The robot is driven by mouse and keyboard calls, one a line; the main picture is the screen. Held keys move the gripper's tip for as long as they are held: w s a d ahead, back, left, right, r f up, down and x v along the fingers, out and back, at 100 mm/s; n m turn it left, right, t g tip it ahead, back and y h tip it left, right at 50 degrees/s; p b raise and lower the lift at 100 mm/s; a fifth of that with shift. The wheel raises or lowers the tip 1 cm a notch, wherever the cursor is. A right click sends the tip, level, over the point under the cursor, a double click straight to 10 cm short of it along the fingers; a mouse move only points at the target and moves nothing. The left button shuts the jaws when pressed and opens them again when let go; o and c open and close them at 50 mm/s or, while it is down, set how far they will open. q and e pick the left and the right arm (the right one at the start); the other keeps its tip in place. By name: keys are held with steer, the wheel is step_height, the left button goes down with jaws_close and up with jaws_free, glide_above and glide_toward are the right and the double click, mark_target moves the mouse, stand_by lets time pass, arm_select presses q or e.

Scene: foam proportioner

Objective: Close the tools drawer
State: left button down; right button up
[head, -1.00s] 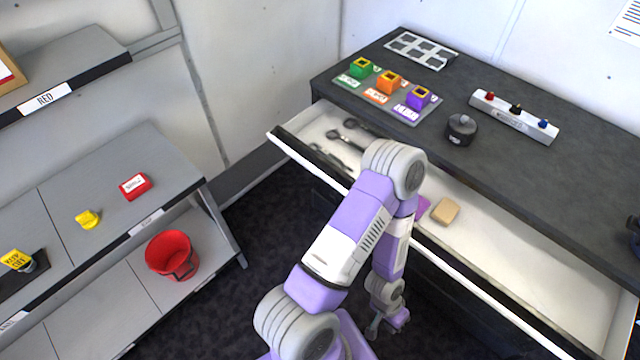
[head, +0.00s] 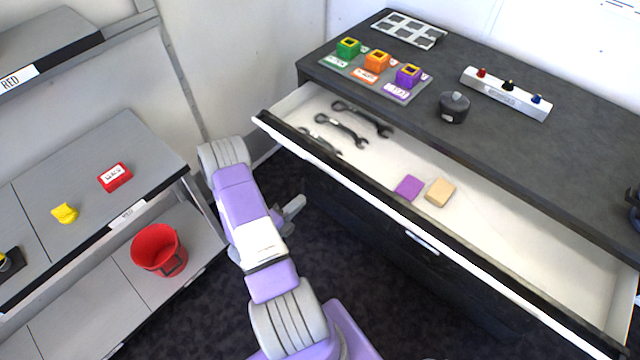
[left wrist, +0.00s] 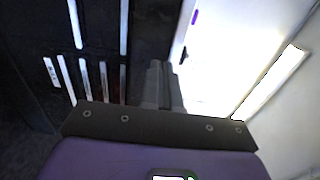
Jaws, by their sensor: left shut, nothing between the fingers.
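The tools drawer (head: 520,240) stands pulled out from the dark bench, with its light inside showing. In it lie several dark wrenches (head: 342,128), a purple pad (head: 408,187) and a tan block (head: 440,192). A small pale handle (head: 422,242) sits on its dark front. My left arm rises in front of the drawer's left part. My left gripper (head: 293,207) is partly hidden behind the arm, low in front of the drawer, apart from its front face. In the left wrist view its fingers (left wrist: 160,88) are together and empty. My right gripper is out of view.
The bench top (head: 560,150) carries a tray of coloured blocks (head: 378,75), a dark round pot (head: 454,107) and a white bar with buttons (head: 505,93). Grey shelves (head: 90,185) with a red bucket (head: 158,250) stand at left. Dark floor lies between.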

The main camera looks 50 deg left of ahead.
arm_select(q)
steer(key=x, duration=1.3)
steer(key=shift+w, duration=0.45)
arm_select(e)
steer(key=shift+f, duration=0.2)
arm_select(q)
steer(key=shift+r, duration=0.1)
